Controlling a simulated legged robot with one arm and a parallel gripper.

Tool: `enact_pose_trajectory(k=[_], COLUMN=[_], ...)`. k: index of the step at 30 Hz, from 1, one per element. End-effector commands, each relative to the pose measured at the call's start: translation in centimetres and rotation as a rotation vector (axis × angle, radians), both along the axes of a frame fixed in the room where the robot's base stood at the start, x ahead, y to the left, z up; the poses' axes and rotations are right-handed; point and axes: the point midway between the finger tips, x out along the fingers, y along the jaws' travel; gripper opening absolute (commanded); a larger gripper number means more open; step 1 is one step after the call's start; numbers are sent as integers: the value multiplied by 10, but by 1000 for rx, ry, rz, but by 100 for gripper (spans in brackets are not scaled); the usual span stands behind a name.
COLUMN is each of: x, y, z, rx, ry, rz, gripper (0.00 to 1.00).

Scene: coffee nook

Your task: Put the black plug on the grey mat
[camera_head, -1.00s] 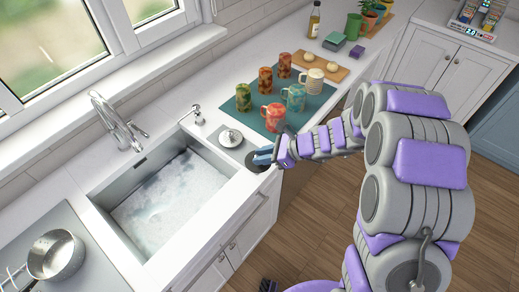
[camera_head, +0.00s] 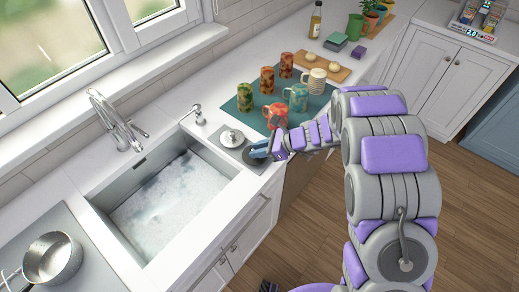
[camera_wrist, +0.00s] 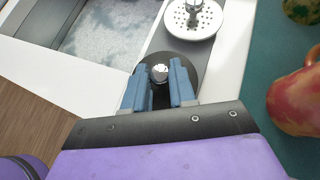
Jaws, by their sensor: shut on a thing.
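The black plug (camera_head: 249,159) is a dark round disc at the front right of the sink. In the wrist view the plug (camera_wrist: 187,62) shows a shiny metal knob between my gripper's blue fingers. My gripper (camera_head: 259,150) is shut on that knob; its fingers also show in the wrist view (camera_wrist: 160,82). The grey mat (camera_wrist: 158,43) lies between the sink and the teal mat. The plug is over the mat's near end, beside a round metal strainer (camera_head: 231,138). I cannot tell whether the plug touches the mat.
The sink (camera_head: 170,200) with cloudy water is left of the mat. A teal mat (camera_head: 240,112) with several mugs is behind and right; the red mug (camera_head: 276,116) stands close to my gripper. The counter's front edge is near.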

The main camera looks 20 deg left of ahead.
Motion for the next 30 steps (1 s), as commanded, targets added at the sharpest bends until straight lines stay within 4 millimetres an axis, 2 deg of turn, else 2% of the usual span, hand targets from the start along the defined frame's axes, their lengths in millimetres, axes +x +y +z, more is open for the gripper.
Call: enact_pose_trajectory(k=[1,2,9,20,26,30], x=[0,0,0,1,3,5], y=[0,-1,-5,-7,-34,-60], z=[0,0,1,5,25,42], rx=[1,1,5,2,2,5], ry=[0,0,1,1,0,1], rz=[0,0,-1,-2,-5,-4], gripper=[0,27,50,51,51,51])
